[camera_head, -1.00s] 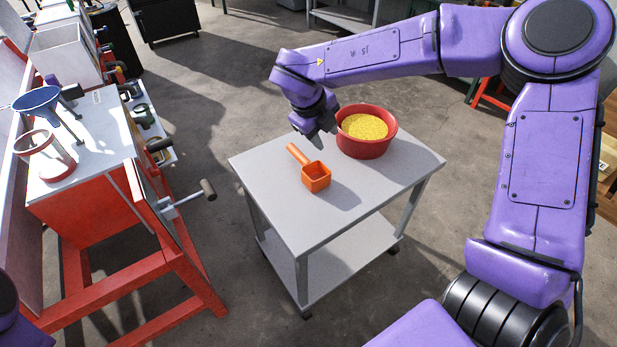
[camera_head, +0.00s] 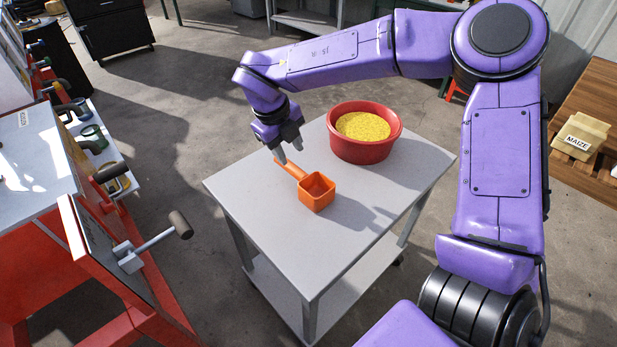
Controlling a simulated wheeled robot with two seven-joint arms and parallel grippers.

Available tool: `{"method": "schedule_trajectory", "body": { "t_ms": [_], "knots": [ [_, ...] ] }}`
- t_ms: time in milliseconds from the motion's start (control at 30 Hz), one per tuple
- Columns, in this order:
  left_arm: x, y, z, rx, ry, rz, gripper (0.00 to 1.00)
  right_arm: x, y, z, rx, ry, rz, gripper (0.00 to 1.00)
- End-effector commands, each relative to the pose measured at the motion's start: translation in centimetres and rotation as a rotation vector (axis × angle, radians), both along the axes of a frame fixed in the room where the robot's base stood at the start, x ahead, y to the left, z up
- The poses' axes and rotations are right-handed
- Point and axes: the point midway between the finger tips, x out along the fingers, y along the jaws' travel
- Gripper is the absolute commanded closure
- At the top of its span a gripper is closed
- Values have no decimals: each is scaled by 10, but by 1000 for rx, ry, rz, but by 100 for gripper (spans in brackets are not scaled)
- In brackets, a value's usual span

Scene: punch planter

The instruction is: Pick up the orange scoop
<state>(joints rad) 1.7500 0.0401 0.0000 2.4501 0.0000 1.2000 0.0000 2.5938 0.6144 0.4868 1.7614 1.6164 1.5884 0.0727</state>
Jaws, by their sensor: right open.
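The orange scoop (camera_head: 317,193) lies on the grey cart top (camera_head: 300,250), its square cup toward the front right and its handle pointing to the back left. My right gripper (camera_head: 290,156) is open, with its fingers pointing down just above the handle. I cannot tell whether the fingers touch the handle or stand on either side of it. A red bowl (camera_head: 362,149) of yellow grains (camera_head: 363,126) stands on the cart behind and to the right of the scoop. My left gripper is not in view.
A red and white machine with a lever handle (camera_head: 180,225) stands to the left of the cart, a floor gap between them. A sack labelled MAIZE (camera_head: 582,136) lies on a wooden surface (camera_head: 590,95) at the right. The cart's front is clear.

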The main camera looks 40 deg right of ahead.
Motion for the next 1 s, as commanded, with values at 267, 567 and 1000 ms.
{"method": "schedule_trajectory", "body": {
  "t_ms": [267,567,1000],
  "knots": [
    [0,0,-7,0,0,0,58,3,-6,-42,0,3,10,58],
    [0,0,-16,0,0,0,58,6,-17,-88,0,3,6,58],
    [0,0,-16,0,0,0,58,5,-18,-88,0,1,4,100]
  ]
}}
